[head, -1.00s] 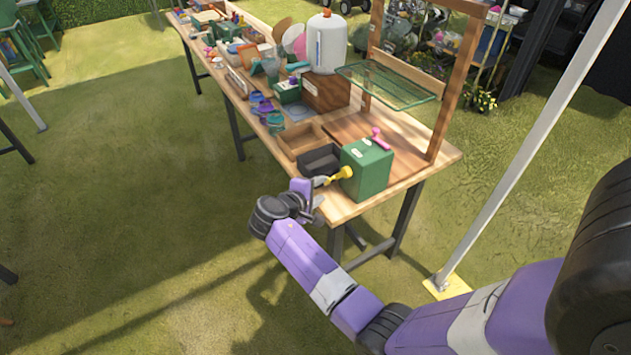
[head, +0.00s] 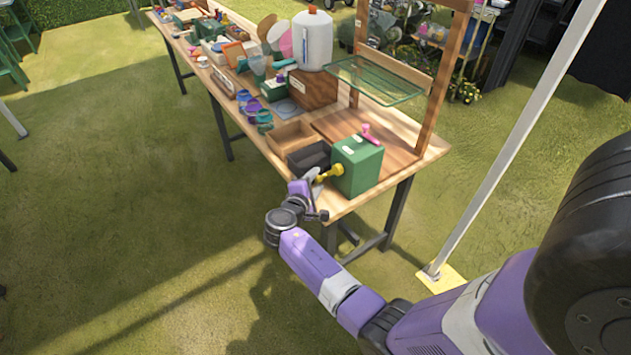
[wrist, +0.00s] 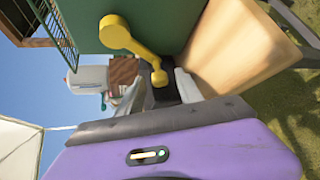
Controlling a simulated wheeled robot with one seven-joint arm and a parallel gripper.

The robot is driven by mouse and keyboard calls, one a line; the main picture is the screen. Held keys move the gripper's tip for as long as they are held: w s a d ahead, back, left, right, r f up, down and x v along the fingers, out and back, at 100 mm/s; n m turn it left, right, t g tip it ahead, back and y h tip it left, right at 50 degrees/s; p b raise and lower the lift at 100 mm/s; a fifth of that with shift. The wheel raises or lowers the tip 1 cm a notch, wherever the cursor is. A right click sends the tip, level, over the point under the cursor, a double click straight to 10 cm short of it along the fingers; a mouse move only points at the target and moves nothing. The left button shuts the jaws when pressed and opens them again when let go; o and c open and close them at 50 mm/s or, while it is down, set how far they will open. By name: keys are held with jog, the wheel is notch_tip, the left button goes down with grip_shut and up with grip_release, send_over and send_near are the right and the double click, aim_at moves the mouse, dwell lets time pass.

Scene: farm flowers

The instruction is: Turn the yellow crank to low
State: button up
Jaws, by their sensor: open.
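The yellow crank (head: 331,172) sticks out from the left side of a green box (head: 358,165) at the table's near end. In the wrist view the crank (wrist: 135,50) shows large, running from its hub on the green box (wrist: 165,18) down to its knob. My gripper (head: 312,180) is at the crank in the head view. In the wrist view my gripper (wrist: 155,90) is open, with the crank's knob end between or just in front of its fingers. I cannot tell whether the fingers touch it.
A wooden frame with a green wire shelf (head: 374,80) rises behind. Grass in front is clear.

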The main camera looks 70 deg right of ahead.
jog(key=shift+c, duration=0.4)
grip_shut()
jog(key=shift+f, duration=0.1)
dwell(1.0)
